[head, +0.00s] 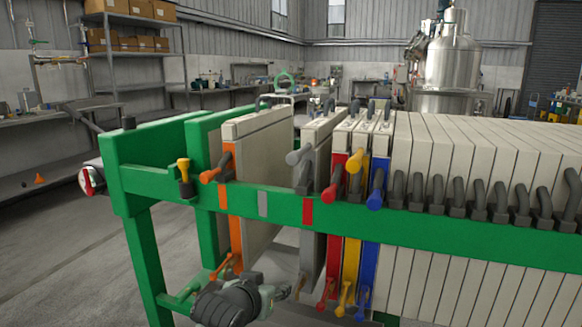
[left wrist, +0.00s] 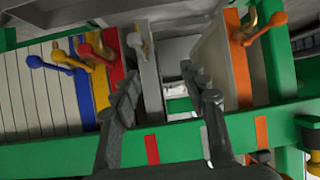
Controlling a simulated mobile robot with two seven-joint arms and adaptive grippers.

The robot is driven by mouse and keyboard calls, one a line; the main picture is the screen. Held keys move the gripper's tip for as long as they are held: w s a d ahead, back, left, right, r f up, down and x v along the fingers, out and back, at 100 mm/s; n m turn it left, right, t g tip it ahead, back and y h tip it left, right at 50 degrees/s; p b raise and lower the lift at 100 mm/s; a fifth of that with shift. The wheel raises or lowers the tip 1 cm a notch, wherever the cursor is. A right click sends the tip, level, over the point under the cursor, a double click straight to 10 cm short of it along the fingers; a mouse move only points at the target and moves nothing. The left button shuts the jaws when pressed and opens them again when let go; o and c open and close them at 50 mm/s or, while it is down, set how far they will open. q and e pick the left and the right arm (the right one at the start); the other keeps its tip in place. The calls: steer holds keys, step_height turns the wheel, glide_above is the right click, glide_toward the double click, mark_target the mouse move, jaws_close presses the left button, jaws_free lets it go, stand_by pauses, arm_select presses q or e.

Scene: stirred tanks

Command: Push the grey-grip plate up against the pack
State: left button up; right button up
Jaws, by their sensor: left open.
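The grey-grip plate (head: 318,135) hangs upright in the green press frame, left of the pack (head: 450,150) in the head view. A narrow gap shows between it and the red-grip plate (head: 350,128). In the left wrist view the grey-grip plate (left wrist: 151,85) shows its edge and a grey grip (left wrist: 140,45). My left gripper (head: 285,292) is low in front of the press, below the green rail, near the grey plate's lower edge. Its open fingers show in the left wrist view (left wrist: 160,76); contact cannot be told. My right gripper is not in view.
The orange-grip plate (head: 262,150) stands to the left, across a wide gap. The green rail (head: 430,228) runs across the front, with a red mark (head: 308,211) and a grey mark (head: 263,204). Yellow-grip and blue-grip plates (head: 380,140) stand beside the red one. Open floor lies at left.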

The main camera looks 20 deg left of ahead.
arm_select(q)
step_height(320, 180, up, 18)
steer(key=d+f+t, duration=0.1)
steer(key=d+t, duration=0.1)
steer(key=t, duration=0.2)
steer(key=n+t+h+b, duration=0.1)
steer(key=t, duration=0.1)
glide_toward(292, 160)
steer(key=w, duration=1)
steer(key=shift+w+d+f, duration=0.1)
steer(key=shift+w, duration=0.2)
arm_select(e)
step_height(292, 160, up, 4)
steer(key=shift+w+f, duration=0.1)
arm_select(q)
jaws_close()
